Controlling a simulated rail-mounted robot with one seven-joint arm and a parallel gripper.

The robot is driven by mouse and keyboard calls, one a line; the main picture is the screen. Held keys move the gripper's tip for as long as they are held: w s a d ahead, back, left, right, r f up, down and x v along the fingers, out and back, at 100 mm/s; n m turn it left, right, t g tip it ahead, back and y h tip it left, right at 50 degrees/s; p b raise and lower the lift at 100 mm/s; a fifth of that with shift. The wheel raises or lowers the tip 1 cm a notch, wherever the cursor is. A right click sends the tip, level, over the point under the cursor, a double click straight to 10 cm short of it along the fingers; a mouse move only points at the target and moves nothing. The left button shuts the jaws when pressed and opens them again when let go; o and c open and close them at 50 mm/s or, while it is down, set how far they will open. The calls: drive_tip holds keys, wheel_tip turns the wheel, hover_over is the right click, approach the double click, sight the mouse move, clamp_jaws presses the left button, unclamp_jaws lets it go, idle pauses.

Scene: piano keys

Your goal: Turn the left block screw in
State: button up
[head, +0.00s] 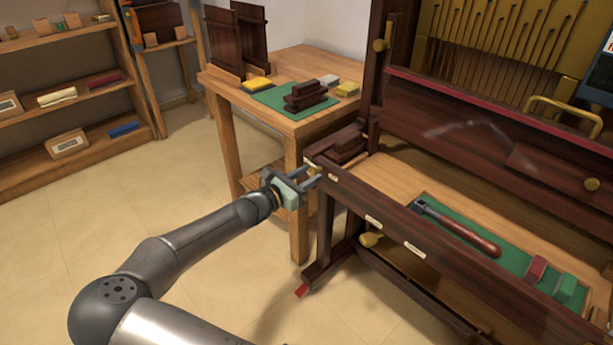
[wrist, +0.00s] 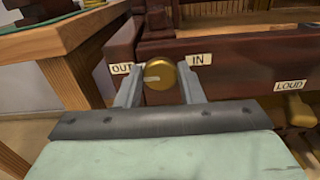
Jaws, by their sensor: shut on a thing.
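The left block screw (wrist: 161,74) is a round brass knob with a pale mark on its left side. It sits on the front of the dark wooden piano rail, between an "OUT" label (wrist: 121,68) and an "IN" label (wrist: 199,59). My gripper (wrist: 158,88) is shut on the screw, one finger at each side of it. In the head view my gripper (head: 308,176) is at the left end of the piano's front rail (head: 385,222). The screw is mostly hidden by the fingers there.
A wooden table (head: 300,62) with a green mat and several blocks stands behind the gripper. A hammer (head: 455,228) and coloured blocks lie on a green mat inside the piano. Shelves (head: 75,80) stand at the far left. The floor to the left is clear.

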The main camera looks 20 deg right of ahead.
drive_tip(key=m+p, duration=0.1)
drive_tip(key=m, duration=0.3)
drive_tip(key=shift+s, duration=0.1)
drive_tip(key=m, duration=0.4)
drive_tip(key=shift+f+m, duration=0.15)
drive_tip(key=shift+m, duration=0.15)
drive_tip(key=m+b, duration=0.1)
drive_tip(key=m, duration=0.3)
drive_tip(key=shift+s+f+m, duration=0.1)
drive_tip(key=shift+m, duration=0.2)
drive_tip(key=shift+w+f+m+b, duration=0.1)
drive_tip(key=shift+m+b, duration=3.55)
drive_tip(key=shift+m, duration=1.95)
drive_tip(key=shift+w+f+m+b, duration=0.1)
drive_tip(key=shift+m+b, duration=3.5)
drive_tip(key=shift+m, duration=2)
